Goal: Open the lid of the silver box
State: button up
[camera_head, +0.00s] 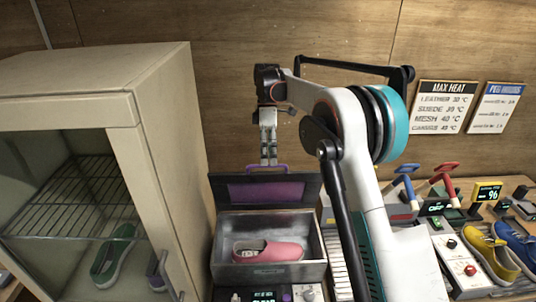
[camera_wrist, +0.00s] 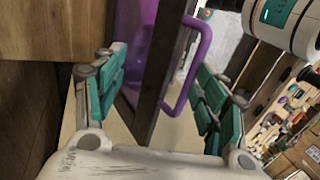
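The silver box (camera_head: 228,245) stands on the table with a pink shoe (camera_head: 268,252) inside. Its dark lid (camera_head: 219,192) with a purple panel stands raised at the back of the box, so the inside shows. A purple handle (camera_head: 281,168) sits on the lid's upper edge. My gripper (camera_head: 268,158) points down just above and behind that edge, at the handle. In the wrist view my gripper (camera_wrist: 160,97) is open, and the purple handle (camera_wrist: 203,50) and lid edge (camera_wrist: 163,70) lie between its spread fingers. Contact with either finger cannot be told.
A beige cabinet (camera_head: 155,120) with wire racks and shoes stands close at the left. Red and blue handled tools (camera_head: 440,180), a yellow display (camera_head: 487,191) and yellow and blue sneakers (camera_head: 490,250) fill the right side. A wooden wall is close behind.

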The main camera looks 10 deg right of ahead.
jog(key=shift+d, duration=0.15)
jog(key=shift+c, duration=1)
jog(key=shift+w+r, duration=0.2)
jog(key=shift+r, duration=0.2)
jog(key=shift+c, duration=1)
jog(key=v, duration=1.1)
jog(key=shift+s+r, duration=0.2)
jog(key=shift+r, duration=0.05)
